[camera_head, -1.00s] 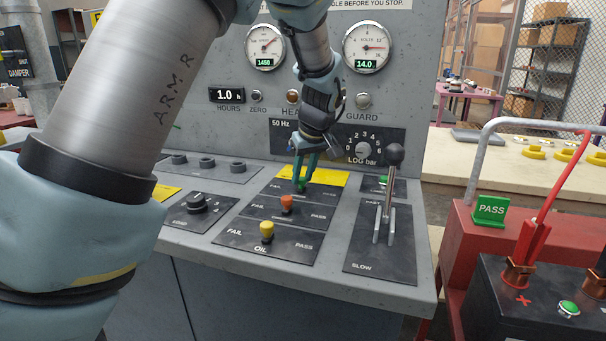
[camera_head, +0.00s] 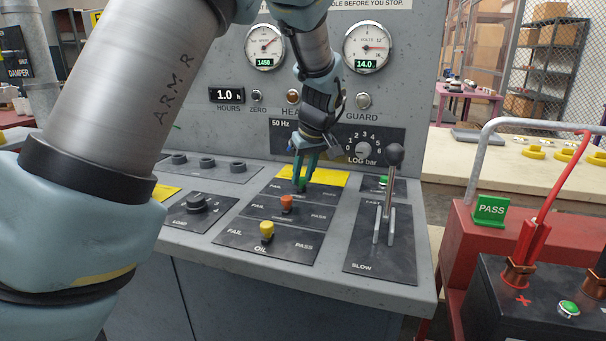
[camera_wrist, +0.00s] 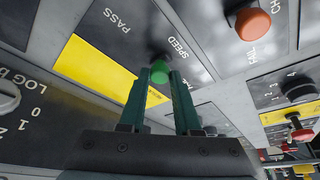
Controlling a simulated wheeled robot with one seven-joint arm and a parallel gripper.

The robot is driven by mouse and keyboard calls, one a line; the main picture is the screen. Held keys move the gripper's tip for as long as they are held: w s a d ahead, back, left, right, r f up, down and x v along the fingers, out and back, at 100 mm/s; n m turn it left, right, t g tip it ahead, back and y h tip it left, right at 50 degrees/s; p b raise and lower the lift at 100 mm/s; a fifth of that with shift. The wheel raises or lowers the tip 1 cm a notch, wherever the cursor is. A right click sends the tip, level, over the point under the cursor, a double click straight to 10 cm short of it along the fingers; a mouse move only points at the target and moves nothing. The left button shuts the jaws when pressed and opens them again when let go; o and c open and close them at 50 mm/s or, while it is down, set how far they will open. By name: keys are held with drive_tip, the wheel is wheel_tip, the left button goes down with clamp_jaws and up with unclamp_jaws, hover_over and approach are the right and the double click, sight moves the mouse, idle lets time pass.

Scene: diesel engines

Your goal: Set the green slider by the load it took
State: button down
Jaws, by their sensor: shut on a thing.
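The green slider (camera_wrist: 159,70) has a round green knob on the speed panel, marked FAIL and PASS at its ends. In the head view the green slider (camera_head: 301,186) stands near the middle of that panel. My gripper (camera_wrist: 160,78) has its fingers on either side of the knob and is shut on it. In the head view my gripper (camera_head: 303,176) reaches down from above and partly hides the knob. The load dial (camera_head: 196,203) is a black knob at the left of the desk; its setting is too small to read.
An orange slider (camera_head: 286,204) and a yellow oil slider (camera_head: 267,230) stand nearer the front. A tall lever (camera_head: 391,180) rises to the right. Gauges read 1450 (camera_head: 265,47) and 14.0 (camera_head: 366,47). The hours display (camera_head: 227,96) reads 1.0.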

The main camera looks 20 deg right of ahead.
drive_tip(key=shift+w+a, duration=1.3)
drive_tip(key=shift+a, duration=0.05)
drive_tip(key=c, duration=0.6)
unclamp_jaws()
drive_tip(key=b+v, duration=0.1)
drive_tip(key=v, duration=0.9)
drive_tip(key=shift+s+r, duration=0.25)
drive_tip(key=shift+r, duration=0.1)
